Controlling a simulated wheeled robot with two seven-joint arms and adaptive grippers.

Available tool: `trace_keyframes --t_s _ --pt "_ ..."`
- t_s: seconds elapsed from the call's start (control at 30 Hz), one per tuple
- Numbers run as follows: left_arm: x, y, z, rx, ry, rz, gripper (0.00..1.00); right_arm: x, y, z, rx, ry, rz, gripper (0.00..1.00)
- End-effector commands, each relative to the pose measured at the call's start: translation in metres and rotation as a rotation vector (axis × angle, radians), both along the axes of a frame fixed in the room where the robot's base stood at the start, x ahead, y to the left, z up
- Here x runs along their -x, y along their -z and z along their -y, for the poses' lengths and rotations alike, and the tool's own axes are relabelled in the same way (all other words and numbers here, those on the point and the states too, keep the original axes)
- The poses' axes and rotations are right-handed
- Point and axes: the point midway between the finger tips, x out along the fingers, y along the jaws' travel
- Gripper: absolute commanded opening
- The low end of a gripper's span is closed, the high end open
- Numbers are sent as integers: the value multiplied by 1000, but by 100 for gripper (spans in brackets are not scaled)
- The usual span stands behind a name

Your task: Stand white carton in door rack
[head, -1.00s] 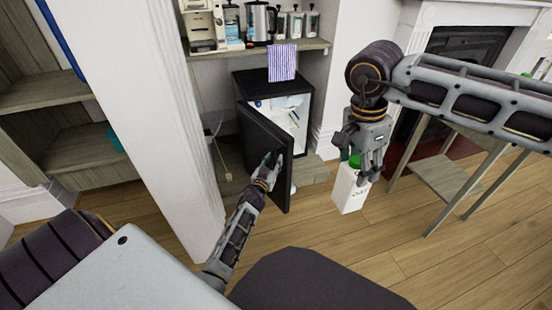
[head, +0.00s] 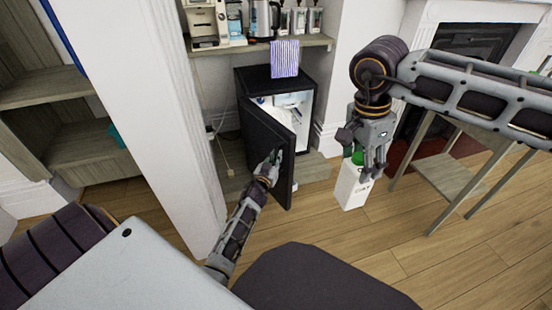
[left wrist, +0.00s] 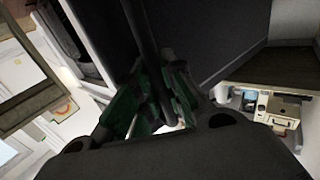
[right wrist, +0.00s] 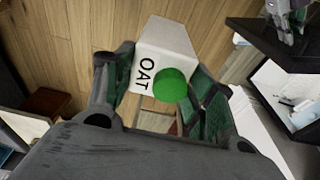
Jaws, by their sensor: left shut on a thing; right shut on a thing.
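The white carton (head: 351,187) with a green cap hangs upright in my right gripper (head: 366,165), to the right of the small black fridge. In the right wrist view the carton (right wrist: 160,48) shows the letters OAT, and my right gripper (right wrist: 160,95) is shut around it. The fridge door (head: 266,150) stands partly open. My left gripper (head: 273,160) is at the door's outer side and is shut on its dark handle bar (left wrist: 146,40). The door rack, on the inner side of the door, is hidden in the head view. The lit fridge inside (head: 296,110) shows partly past the door.
A striped cloth (head: 285,59) hangs from the shelf (head: 235,47) above the fridge, where a kettle (head: 265,20) and several jars stand. A white pillar (head: 175,110) is on the left. A slatted side table (head: 450,175) stands right of the carton. Wood floor is clear in front.

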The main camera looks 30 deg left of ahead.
Motion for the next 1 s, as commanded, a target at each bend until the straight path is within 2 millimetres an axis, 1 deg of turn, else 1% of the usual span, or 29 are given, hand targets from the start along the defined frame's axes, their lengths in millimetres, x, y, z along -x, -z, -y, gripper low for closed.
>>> trace_keyframes --t_s 0.27,0.73,1.0 --pt "4 -1 -3 -1 15 0 0 0 -7 0 -2 0 1 14" --pt "26 1 -21 -5 86 -3 0 0 -31 0 -2 0 1 14" --pt "41 1 -34 -4 121 -6 0 0 -45 0 -2 0 1 14"
